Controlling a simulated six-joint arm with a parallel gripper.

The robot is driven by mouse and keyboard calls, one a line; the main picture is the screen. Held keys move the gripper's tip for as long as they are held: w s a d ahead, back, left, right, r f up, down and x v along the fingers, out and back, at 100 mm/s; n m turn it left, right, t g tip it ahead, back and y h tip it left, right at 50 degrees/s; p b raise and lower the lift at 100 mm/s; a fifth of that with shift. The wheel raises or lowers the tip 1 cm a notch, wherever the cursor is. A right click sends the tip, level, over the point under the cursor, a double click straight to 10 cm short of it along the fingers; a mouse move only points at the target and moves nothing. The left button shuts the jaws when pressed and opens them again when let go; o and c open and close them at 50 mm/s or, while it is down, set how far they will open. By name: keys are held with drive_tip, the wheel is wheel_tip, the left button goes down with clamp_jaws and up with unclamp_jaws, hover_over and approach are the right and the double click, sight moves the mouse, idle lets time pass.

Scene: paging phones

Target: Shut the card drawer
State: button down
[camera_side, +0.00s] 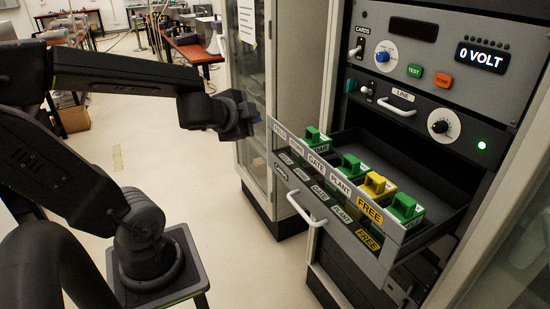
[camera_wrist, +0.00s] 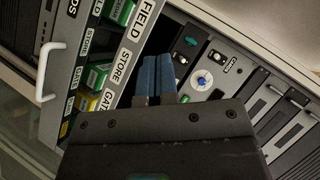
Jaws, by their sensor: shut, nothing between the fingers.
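The card drawer (camera_side: 335,205) is pulled well out of the rack, its grey front facing left with a white handle (camera_side: 306,207). Its rim labels read FIELD, STORE, GATE, PLANT and FREE. Several green cards and one yellow card (camera_side: 375,186) stand inside. In the wrist view the drawer front (camera_wrist: 88,82) is at the left, with its handle (camera_wrist: 47,72). My gripper (camera_side: 250,113) is shut and empty, near the drawer's far left corner. Its blue fingers (camera_wrist: 156,76) are beside the FIELD and STORE end in the wrist view; I cannot tell whether they touch it.
Above the drawer are the LINE panel (camera_side: 425,118) with a dial and lit green lamp, and the top panel with a 0 VOLT display (camera_side: 480,58). A glass-door cabinet (camera_side: 248,70) stands behind my gripper. Open floor lies left of the drawer.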

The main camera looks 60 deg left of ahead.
wheel_tip(320, 180, down, 3)
drive_tip(key=a+m+h, duration=0.3)
drive_tip(key=m, duration=0.4)
drive_tip(key=m+g+h, duration=0.2)
drive_tip(key=m+h, duration=0.1)
drive_tip(key=m, duration=0.2)
approach(282, 161)
drive_tip(key=x, duration=0.3)
drive_tip(key=s+f+x, duration=0.1)
drive_tip(key=x, duration=0.1)
drive_tip(key=shift+w+a+f, duration=0.15)
drive_tip(key=shift+w, duration=0.95)
drive_tip(key=shift+w, duration=0.1)
drive_tip(key=w, duration=2.7)
drive_tip(key=shift+w, duration=0.1)
